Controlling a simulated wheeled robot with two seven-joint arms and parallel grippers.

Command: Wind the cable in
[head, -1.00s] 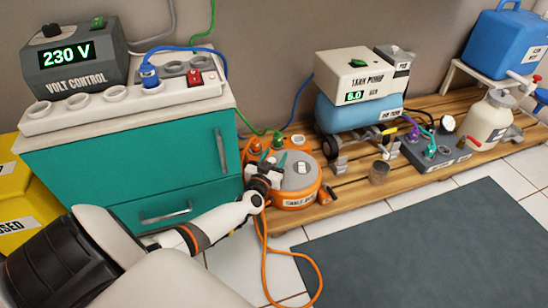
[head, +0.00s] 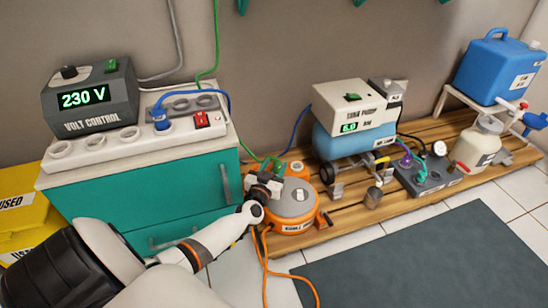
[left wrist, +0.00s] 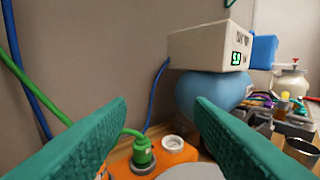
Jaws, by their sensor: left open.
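The orange cable reel (head: 294,222) with a grey round top (head: 293,201) sits at the left end of the wooden pallet. Its loose orange cable (head: 264,272) hangs from the front left side and loops over the floor. A green plug (left wrist: 143,152) stands in a socket on the reel's orange top, beside an empty white-rimmed socket (left wrist: 173,143). My left gripper (head: 270,170) is at the reel's back left, above its edge. My right gripper is out of view.
A teal cabinet (head: 140,195) with a power strip and volt control box (head: 90,98) stands close on the left. The tank pump (head: 352,108) stands right of the reel. Green and blue cables run behind. A dark mat (head: 420,260) covers open floor.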

